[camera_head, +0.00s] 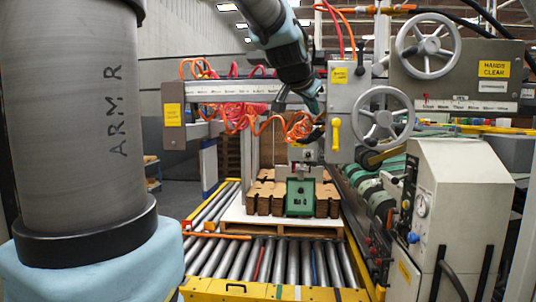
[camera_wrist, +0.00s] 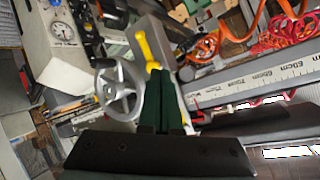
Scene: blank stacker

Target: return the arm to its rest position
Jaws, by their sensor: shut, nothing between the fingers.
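My arm (camera_head: 285,50) reaches in from the top of the head view, bent downward. Its gripper (camera_head: 316,102) hangs beside the grey panel with the yellow lever, at the left of the handwheels. In the wrist view my gripper (camera_wrist: 162,98) shows as dark green fingers close together, shut and empty. The yellow lever (camera_wrist: 148,50) and a grey handwheel (camera_wrist: 119,91) lie just beyond the fingers in that view. I cannot tell whether the fingers touch the panel.
The ruled crossbar (camera_head: 235,88) with orange coiled hoses (camera_head: 240,117) runs close to my arm. Handwheels (camera_head: 428,44) are at the right. Below, brown stacks (camera_head: 265,198) sit on a pallet on the roller conveyor (camera_head: 265,258). A grey cabinet (camera_head: 460,200) stands at right.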

